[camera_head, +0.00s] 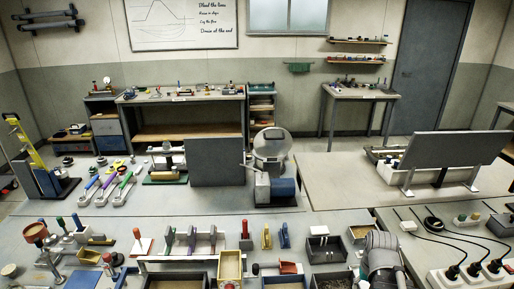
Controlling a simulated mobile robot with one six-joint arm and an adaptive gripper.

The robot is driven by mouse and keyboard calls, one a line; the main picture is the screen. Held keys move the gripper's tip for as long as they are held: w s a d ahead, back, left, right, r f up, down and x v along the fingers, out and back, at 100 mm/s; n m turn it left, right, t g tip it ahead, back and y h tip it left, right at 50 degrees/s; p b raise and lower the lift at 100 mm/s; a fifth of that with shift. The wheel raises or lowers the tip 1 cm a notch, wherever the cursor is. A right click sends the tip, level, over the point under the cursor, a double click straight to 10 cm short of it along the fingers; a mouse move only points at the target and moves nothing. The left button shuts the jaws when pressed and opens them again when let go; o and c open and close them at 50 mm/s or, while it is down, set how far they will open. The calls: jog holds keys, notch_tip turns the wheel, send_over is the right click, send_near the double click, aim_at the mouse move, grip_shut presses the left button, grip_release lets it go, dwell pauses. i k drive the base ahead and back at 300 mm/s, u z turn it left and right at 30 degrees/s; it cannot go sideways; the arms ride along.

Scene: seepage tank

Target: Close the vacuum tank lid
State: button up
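A grey round metal tank (271,166), which looks like the vacuum tank, stands at the middle of the long bench. Its round grey lid (271,142) faces the camera and looks tilted up; a small fitting shows at its top. I cannot tell the exact lid angle. A blue pump-like block (283,188) stands in front of the tank and hides its lower part. A grey rounded part at the bottom right looks like my arm, well in front of the tank. My gripper's fingers do not show.
A dark upright panel (217,162) stands just left of the tank. A white case with a raised grey lid (455,150) is at the right. Black-corded plugs (470,270) lie front right. Trays and tools crowd the front bench. Bare bench (335,180) lies right of the tank.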

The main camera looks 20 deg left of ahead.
aim_at(271, 143)
jog(key=u, duration=0.65)
jog(key=k, duration=0.5)
jog(key=u, duration=0.15)
jog(key=i, duration=0.75)
jog(key=z, duration=0.15)
